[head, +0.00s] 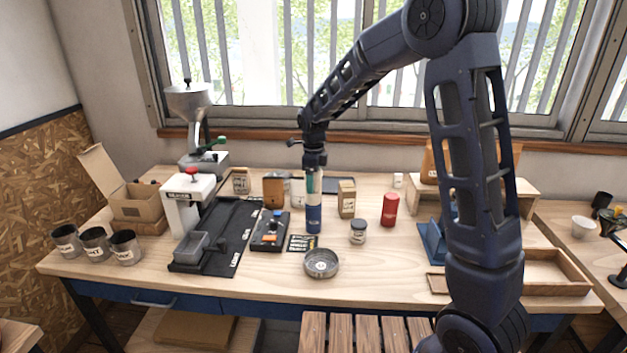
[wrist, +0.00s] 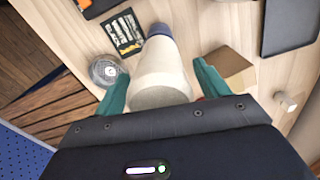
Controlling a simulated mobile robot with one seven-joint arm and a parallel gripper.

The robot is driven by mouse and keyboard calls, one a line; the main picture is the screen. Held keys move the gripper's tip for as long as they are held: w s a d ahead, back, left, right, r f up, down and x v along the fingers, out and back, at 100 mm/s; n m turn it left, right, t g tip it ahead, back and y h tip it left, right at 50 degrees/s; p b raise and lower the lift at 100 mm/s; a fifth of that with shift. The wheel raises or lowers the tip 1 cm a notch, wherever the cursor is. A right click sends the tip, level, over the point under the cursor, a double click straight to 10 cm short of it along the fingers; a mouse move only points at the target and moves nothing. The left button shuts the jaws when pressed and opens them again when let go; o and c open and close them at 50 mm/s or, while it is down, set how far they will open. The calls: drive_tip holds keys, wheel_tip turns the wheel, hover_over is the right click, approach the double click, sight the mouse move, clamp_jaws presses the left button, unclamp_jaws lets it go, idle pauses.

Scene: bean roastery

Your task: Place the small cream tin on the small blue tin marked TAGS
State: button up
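The small cream tin (head: 314,199) stands on top of the small blue tin (head: 314,219), upright and roughly in line with it. I cannot read the blue tin's marking. The wrist view looks down along the stack: the cream tin (wrist: 160,75) is nearest and part of the blue tin (wrist: 159,30) shows beyond it. My gripper (head: 314,185) points down at the top of the stack. In the wrist view the teal fingers of my gripper (wrist: 162,68) are on either side of the cream tin, with a narrow gap showing at each side, so it looks open.
Close to the stack are a dark-lidded jar (head: 358,232), a round metal dish (head: 321,263), a black-and-yellow card (head: 302,243), a kraft bag (head: 347,198) and a black tray (head: 270,230). A red tin (head: 390,210) stands to the right. The table's front strip is mostly clear.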

drive_tip(key=shift+r, duration=0.1)
wheel_tip(320, 180, up, 12)
drive_tip(key=shift+f, duration=0.1)
drive_tip(key=shift+d+r, duration=0.1)
drive_tip(key=shift+r, duration=0.1)
idle(0.3)
drive_tip(key=s+d+r+n+t, duration=0.1)
drive_tip(key=s+d+r+n, duration=0.15)
drive_tip(key=d, duration=0.55)
drive_tip(key=s+d+r+n, duration=0.2)
drive_tip(key=s+d+n, duration=0.2)
drive_tip(key=d, duration=0.3)
drive_tip(key=s+d+r+n+t, duration=0.1)
drive_tip(key=s+d+r+n, duration=0.15)
drive_tip(key=d, duration=0.55)
drive_tip(key=s+d+f+n+t, duration=0.1)
drive_tip(key=s+d+f+n, duration=0.1)
drive_tip(key=s+d+n, duration=0.3)
drive_tip(key=s+d+f+n+t, duration=0.1)
drive_tip(key=s+d+n, duration=0.4)
drive_tip(key=s, duration=0.7)
drive_tip(key=d+f, duration=0.1)
drive_tip(key=d, duration=0.1)
drive_tip(key=shift+d+f+n+t, duration=0.25)
drive_tip(key=shift+d+n+t, duration=0.05)
drive_tip(key=shift+d+n, duration=0.1)
